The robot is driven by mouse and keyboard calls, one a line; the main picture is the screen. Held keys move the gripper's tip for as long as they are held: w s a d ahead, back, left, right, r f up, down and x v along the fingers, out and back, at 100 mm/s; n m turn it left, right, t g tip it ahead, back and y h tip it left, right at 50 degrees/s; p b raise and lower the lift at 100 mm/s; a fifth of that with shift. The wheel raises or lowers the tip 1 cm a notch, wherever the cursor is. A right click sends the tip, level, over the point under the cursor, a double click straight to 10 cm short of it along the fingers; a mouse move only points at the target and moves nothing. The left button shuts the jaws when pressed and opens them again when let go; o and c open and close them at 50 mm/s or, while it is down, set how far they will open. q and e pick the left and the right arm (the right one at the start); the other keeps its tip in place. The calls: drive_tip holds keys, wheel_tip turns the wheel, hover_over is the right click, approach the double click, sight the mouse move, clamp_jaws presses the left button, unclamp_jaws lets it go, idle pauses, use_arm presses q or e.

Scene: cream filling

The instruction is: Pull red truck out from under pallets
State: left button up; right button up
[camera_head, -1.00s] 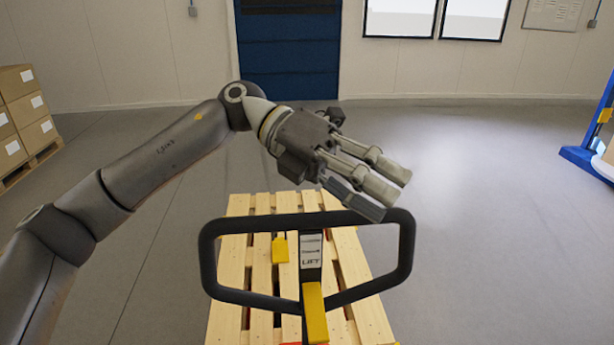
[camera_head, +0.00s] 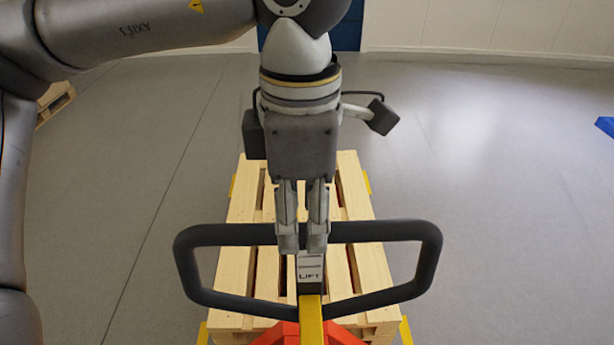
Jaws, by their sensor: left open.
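The red truck (camera_head: 272,334) has a black loop handle (camera_head: 213,236) with a grey "LIFT" label and a yellow lever (camera_head: 312,322). Its red body shows at the bottom middle, by the near end of the wooden pallet (camera_head: 237,265). The rest of the truck is mostly hidden by the slats. My left gripper (camera_head: 303,246) is open and points down at the middle of the handle's top bar. Its fingers overlap the bar in the picture; I cannot tell whether they touch it. My right gripper is not in view.
Yellow marks (camera_head: 405,330) show at the pallet's corners. Grey floor (camera_head: 480,200) is clear to both sides. Another pallet (camera_head: 55,100) stands at the far left, a blue object (camera_head: 605,126) at the right edge, and a blue door (camera_head: 348,37) at the back.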

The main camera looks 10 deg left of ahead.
sight(303, 229)
use_arm(q)
drive_tip(key=f, duration=0.3)
drive_tip(key=shift+w+f+p, duration=0.2)
drive_tip(key=shift+w+p, duration=0.05)
drive_tip(key=shift+p, duration=0.05)
drive_tip(key=f, duration=0.4)
drive_tip(key=shift+w+f+p, duration=0.1)
drive_tip(key=shift+w+p, duration=0.1)
drive_tip(key=shift+p, duration=0.2)
drive_tip(key=shift+f, duration=0.2)
drive_tip(key=shift+c, duration=2.3)
drive_tip(key=c, duration=0.5)
clamp_jaws()
drive_tip(key=shift+o, duration=1.1)
unclamp_jaws()
clamp_jaws()
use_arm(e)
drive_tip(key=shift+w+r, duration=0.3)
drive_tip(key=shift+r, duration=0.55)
